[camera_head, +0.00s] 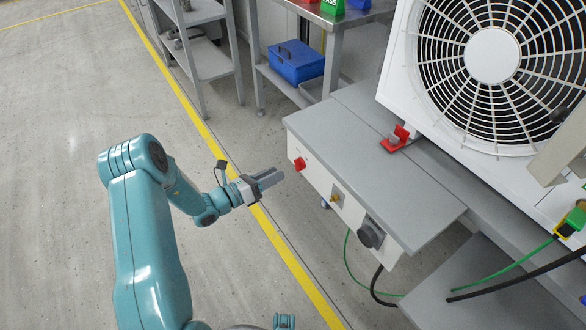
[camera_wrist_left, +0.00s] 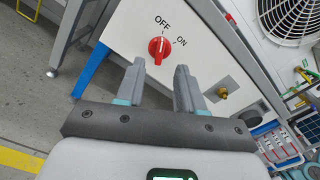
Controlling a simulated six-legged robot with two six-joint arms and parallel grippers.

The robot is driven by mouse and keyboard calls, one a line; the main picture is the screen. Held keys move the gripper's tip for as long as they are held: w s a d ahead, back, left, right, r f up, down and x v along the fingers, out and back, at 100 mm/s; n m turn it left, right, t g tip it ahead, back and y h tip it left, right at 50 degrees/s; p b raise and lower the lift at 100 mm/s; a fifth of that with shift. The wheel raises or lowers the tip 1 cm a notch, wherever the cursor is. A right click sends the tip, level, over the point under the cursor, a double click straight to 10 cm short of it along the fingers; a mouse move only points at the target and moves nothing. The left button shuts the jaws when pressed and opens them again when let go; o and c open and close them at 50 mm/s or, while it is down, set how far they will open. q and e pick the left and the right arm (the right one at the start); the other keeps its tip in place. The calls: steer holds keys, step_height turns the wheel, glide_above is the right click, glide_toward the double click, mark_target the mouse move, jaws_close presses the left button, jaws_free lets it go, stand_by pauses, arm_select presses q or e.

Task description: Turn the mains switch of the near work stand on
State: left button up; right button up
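The mains switch (camera_head: 299,163) is a red rotary knob on the white front panel of the near work stand (camera_head: 322,182). In the left wrist view the knob (camera_wrist_left: 158,47) stands below the word OFF, with ON to its right. Its grip points up toward OFF. My left gripper (camera_head: 270,178) is in front of the panel, just left of the knob in the head view. In the left wrist view the left gripper (camera_wrist_left: 160,66) has its fingers apart, with the knob beyond the gap between the tips. Nothing is between the fingers. My right gripper is not in view.
A brass fitting (camera_head: 336,198) and a dark round socket (camera_head: 371,233) sit farther along the panel. A red clamp (camera_head: 395,139) and a large fan unit (camera_head: 490,60) are above. Green and black cables hang below. A blue box (camera_head: 296,61) is on a shelf behind. The floor left is clear.

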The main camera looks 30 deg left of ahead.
mark_target(295, 165)
arm_select(q)
steer(key=b+x, duration=0.1)
steer(key=x, duration=0.6)
steer(key=shift+s, duration=0.1)
jaws_close()
